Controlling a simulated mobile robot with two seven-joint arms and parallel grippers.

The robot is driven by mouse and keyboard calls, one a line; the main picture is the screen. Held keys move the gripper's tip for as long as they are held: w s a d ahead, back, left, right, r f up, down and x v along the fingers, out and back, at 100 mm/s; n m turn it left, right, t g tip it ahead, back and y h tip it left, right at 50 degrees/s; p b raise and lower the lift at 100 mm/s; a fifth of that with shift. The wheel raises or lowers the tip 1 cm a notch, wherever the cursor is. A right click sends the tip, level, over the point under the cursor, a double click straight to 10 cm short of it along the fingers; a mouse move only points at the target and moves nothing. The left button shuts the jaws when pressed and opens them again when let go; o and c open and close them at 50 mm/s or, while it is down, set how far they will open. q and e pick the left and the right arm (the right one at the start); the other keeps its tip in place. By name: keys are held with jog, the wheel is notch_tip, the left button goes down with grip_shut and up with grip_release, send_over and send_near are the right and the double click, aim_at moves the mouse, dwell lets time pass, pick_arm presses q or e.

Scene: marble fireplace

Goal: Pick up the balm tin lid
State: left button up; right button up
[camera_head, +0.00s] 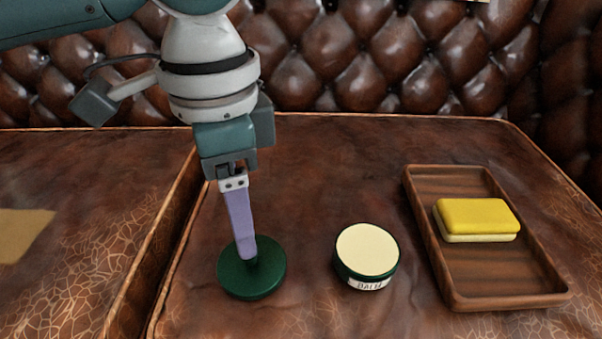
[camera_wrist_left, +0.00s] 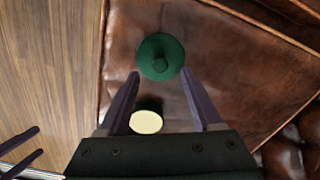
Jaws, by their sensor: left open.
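The balm tin lid (camera_head: 270,280) is a dark green disc with a small knob, lying flat on the brown leather seat. In the left wrist view the lid (camera_wrist_left: 150,45) shows its knob facing up, just beyond the fingertips. My left gripper (camera_head: 247,256) points down at the lid, its purple fingers overlapping the knob in the head view. In the left wrist view the gripper (camera_wrist_left: 160,73) is open, a finger to each side. Whether the fingers touch the knob is unclear. The balm tin (camera_head: 367,249), cream-topped and labelled, stands to the right of the lid. My right gripper (camera_wrist_left: 37,142) shows at the left edge, fingers apart.
A wooden tray (camera_head: 468,287) holding a yellow and cream sponge-like block (camera_head: 477,219) lies to the right of the tin. A raised leather seam (camera_head: 172,235) runs left of the lid. A tufted leather backrest (camera_head: 340,60) stands behind. Leather between lid and tin is clear.

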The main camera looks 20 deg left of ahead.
aim_at(256, 277)
pick_arm(q)
notch_tip(256, 277, down, 5)
jog(key=b, duration=0.4)
jog(key=shift+w+d, duration=0.1)
jog(key=shift+w, duration=0.05)
jog(key=shift+r, duration=0.1)
grip_shut()
